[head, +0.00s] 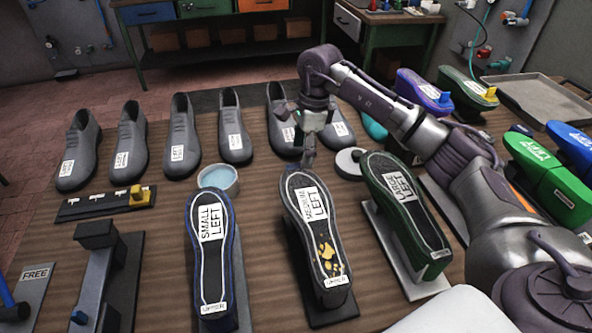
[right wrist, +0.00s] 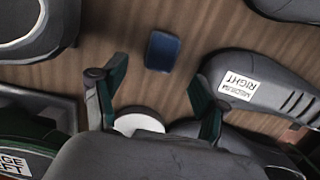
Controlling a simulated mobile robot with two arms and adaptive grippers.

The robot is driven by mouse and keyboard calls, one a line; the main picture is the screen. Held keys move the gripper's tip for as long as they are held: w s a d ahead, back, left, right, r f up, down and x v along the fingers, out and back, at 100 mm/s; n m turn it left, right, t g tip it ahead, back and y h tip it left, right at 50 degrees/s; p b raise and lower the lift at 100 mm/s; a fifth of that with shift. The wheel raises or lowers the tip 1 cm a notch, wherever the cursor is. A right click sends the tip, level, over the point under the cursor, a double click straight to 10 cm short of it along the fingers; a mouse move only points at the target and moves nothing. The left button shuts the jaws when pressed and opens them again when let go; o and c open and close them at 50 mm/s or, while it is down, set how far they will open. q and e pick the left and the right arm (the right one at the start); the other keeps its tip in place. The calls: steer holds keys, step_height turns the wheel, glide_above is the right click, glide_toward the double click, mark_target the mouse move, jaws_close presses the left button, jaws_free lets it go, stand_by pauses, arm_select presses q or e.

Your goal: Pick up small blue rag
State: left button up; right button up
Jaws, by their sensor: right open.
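A small dark blue rag (right wrist: 163,51) lies flat on the wooden table in the right wrist view, just beyond and between my right fingertips. My right gripper (right wrist: 154,88) is open, with its two green-edged fingers apart and nothing between them. In the head view my right gripper (head: 309,145) points down over the table between the row of grey shoes and the upturned soles. I cannot make out the rag there; the gripper may be covering it. My left gripper is not in view.
A grey shoe marked medium right (right wrist: 252,88) lies close to the right finger. A white round lid (head: 349,163) and a round container with light blue contents (head: 218,180) flank the gripper. The medium left sole (head: 316,235) stands in front.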

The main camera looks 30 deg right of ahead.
mark_target(296, 167)
steer(key=f, duration=0.1)
steer(key=a+f+p, duration=0.1)
steer(key=f, duration=0.3)
steer(key=shift+w+a+f+p, duration=0.15)
steer(key=shift+w+a+p, duration=0.15)
steer(key=shift+p, duration=0.1)
steer(key=shift+f, duration=0.25)
steer(key=c, duration=1.1)
steer(key=shift+r+b, duration=1)
steer(key=shift+r, duration=4.05)
steer(key=shift+c, duration=0.3)
